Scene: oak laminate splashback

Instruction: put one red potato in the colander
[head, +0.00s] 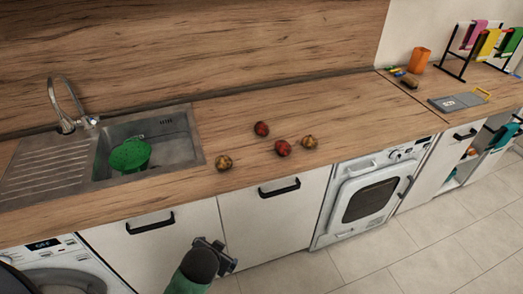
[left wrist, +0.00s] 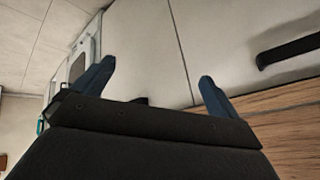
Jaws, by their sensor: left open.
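Two red potatoes lie on the wooden worktop in the head view, one farther back (head: 261,129) and one nearer the front (head: 282,148). A green colander (head: 130,156) sits in the sink basin to their left; its inside looks empty. My left gripper (head: 217,254) is low in front of the cabinet doors, below the worktop edge and apart from the potatoes. In the left wrist view its two dark blue fingers (left wrist: 155,88) stand wide apart with nothing between them. My right gripper is not in view.
Two brown potatoes lie near the red ones, at left (head: 223,162) and right (head: 309,142). A tap (head: 66,110) rises behind the sink (head: 178,150). A cabinet handle (head: 279,188) projects below the worktop. Farther right are an orange container (head: 419,60) and a towel rack (head: 455,68).

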